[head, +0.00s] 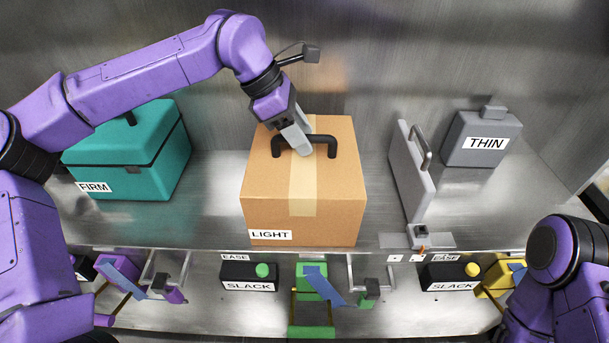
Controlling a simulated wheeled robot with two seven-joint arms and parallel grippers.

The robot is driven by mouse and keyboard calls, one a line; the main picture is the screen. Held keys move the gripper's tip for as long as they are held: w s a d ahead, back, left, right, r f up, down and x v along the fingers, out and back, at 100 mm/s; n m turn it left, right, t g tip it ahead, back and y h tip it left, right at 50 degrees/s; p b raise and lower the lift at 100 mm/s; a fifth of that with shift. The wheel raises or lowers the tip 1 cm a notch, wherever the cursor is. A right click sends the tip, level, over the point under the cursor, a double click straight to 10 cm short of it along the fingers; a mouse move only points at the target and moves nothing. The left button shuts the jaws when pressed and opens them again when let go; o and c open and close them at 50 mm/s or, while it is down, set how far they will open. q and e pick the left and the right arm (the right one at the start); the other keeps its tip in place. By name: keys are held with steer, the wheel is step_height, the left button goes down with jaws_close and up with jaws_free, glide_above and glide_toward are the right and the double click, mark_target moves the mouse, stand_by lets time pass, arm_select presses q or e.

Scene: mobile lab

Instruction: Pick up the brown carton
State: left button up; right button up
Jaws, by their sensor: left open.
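The brown carton (335,200) stands upright on the metal shelf in the middle of the head view. It has a strip of tape, a label reading LIGHT and a black handle (323,140) on top. My left gripper (303,147) is open and comes down from above at the handle. Its fingers overlap the handle's middle in the picture; I cannot tell whether the handle is between them. My right arm shows at the lower right, but its gripper is out of view.
A teal box (150,160) labelled FIRM stands to the left. A grey panel with a handle (409,180) and a grey container (483,140) labelled THIN stand to the right. A lower ledge holds black SLACK boxes (249,275) and a green fixture (311,311). Bare shelf flanks the carton.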

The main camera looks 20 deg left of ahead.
arm_select(q)
jaws_close()
steer(key=shift+r, duration=0.1)
stand_by(1.2)
